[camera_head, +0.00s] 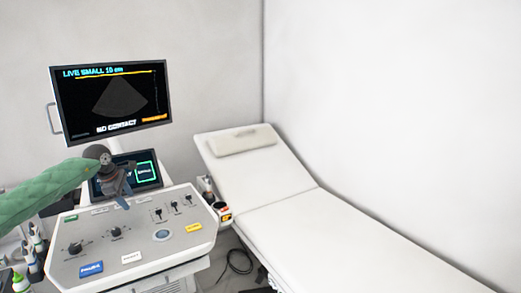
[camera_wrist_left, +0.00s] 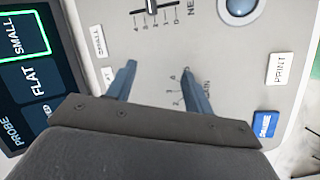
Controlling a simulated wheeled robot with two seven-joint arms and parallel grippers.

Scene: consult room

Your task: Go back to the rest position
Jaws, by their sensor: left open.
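My left gripper (camera_head: 122,192) hangs over the upper part of the ultrasound console's control panel (camera_head: 190,240), below the touchscreen (camera_head: 146,173). In the left wrist view its two fingers (camera_wrist_left: 158,68) are apart with nothing between them, over panel markings that include numbers and a partly covered GAIN label. A slider (camera_wrist_left: 153,6) lies past the fingertips. The touchscreen shows in the left wrist view with a green-framed SMALL field (camera_wrist_left: 27,35). I cannot tell whether the fingers touch the panel. My right gripper is not in view.
The monitor (camera_head: 112,100) stands behind the console and reads LIVE SMALL 10 cm and NO CONTACT. Bottles (camera_head: 35,240) line the console's left side. A white examination bed (camera_head: 320,235) with a pillow (camera_head: 240,140) stands to the right.

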